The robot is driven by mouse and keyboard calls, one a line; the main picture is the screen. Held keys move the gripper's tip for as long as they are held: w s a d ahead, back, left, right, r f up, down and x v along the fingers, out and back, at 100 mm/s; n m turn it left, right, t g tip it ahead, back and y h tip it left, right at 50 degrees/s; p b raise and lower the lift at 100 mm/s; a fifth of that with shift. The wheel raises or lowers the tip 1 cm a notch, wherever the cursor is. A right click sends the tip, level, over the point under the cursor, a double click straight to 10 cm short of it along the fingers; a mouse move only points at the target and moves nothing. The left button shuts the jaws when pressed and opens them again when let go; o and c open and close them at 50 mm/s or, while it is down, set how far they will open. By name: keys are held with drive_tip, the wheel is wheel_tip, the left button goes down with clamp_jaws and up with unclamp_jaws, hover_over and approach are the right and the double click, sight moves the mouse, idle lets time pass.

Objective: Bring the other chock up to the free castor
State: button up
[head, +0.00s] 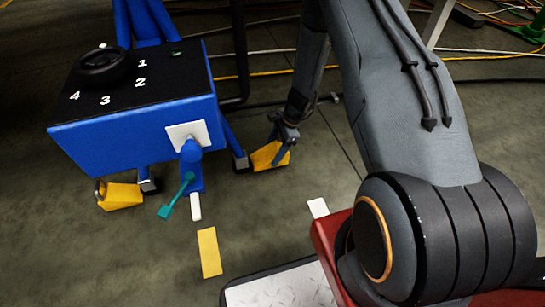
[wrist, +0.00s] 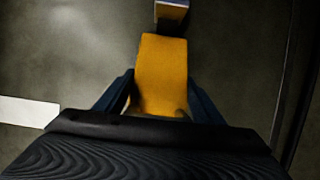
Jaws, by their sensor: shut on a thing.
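A yellow chock (head: 268,156) is on the floor at the right castor (head: 241,163) of the blue stand (head: 140,125). My gripper (head: 283,150) is shut on this chock. In the wrist view the chock (wrist: 160,75) sits between the two fingers of my gripper (wrist: 158,100), and its far end points at a grey castor part (wrist: 171,14). Whether chock and castor touch I cannot tell. A second yellow chock (head: 121,197) lies at the front left castor (head: 150,185). The rear of the stand is hidden.
A yellow floor mark (head: 209,252) and a white mark (head: 195,207) lie in front. Cables (head: 265,73) run across the floor behind. A dark pole stands behind the gripper.

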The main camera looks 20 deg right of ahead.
drive_tip(key=shift+f+b, duration=0.45)
drive_tip(key=shift+f, duration=0.85)
drive_tip(key=shift+f, duration=0.15)
drive_tip(key=o, duration=1.7)
drive_tip(key=shift+o, duration=0.2)
drive_tip(key=p+v, duration=0.6)
drive_tip(key=v, duration=0.6)
